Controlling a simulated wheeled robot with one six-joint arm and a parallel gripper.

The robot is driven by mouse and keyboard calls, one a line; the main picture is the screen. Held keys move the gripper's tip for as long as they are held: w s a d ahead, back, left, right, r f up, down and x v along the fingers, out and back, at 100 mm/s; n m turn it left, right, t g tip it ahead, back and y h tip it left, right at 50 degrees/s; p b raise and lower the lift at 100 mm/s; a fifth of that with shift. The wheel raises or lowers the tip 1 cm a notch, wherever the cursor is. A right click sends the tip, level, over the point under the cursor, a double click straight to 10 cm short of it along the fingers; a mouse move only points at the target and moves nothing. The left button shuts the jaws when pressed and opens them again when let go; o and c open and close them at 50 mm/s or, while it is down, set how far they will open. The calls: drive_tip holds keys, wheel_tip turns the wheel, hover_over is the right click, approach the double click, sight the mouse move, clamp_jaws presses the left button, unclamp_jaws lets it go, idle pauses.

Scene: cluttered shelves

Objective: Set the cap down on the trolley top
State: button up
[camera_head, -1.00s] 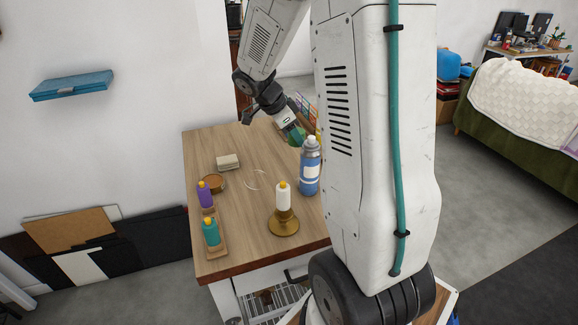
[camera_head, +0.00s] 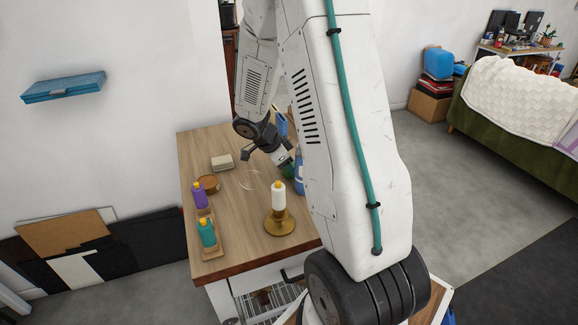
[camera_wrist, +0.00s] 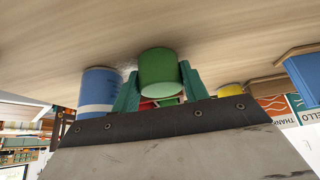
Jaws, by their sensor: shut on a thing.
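The cap looks like a short green cylinder (camera_wrist: 158,72) in the wrist view. My gripper (camera_wrist: 160,88) is shut on it, with one teal finger on each side. In the head view my gripper (camera_head: 287,165) is low over the far right part of the wooden trolley top (camera_head: 235,240), and the cap is mostly hidden there. In the wrist view the trolley top (camera_wrist: 60,40) fills the upper part, close to the cap's end. I cannot tell whether the cap touches it.
A blue bottle (camera_head: 299,182) stands beside my gripper, partly behind my arm. A white bottle on a brass stand (camera_head: 280,225) is nearer the front. The middle is fairly clear.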

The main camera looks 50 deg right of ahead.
drive_tip(key=shift+f, duration=0.1)
drive_tip(key=o, duration=1)
drive_tip(key=s+a+r+n, duration=0.1)
drive_tip(key=a+r+n, duration=0.1)
drive_tip(key=a+r, duration=0.45)
drive_tip(key=a+r+n, duration=0.2)
drive_tip(key=a+r, duration=0.2)
drive_tip(key=r, duration=0.6)
drive_tip(key=shift+s+a+r+n+t+y, duration=0.65)
drive_tip(key=shift+s+a+r+n+y, duration=0.4)
drive_tip(key=shift+s+a+n, duration=1.9)
drive_tip(key=shift+s+a+r+n+t+y, duration=0.7)
drive_tip(key=shift+s+a+r+n, duration=0.6)
drive_tip(key=shift+s+a+n, duration=1.65)
drive_tip(key=shift+s+a+r+n+t+y, duration=0.55)
drive_tip(key=shift+s+a+r+n+y, duration=0.5)
drive_tip(key=shift+s+a+n, duration=1.9)
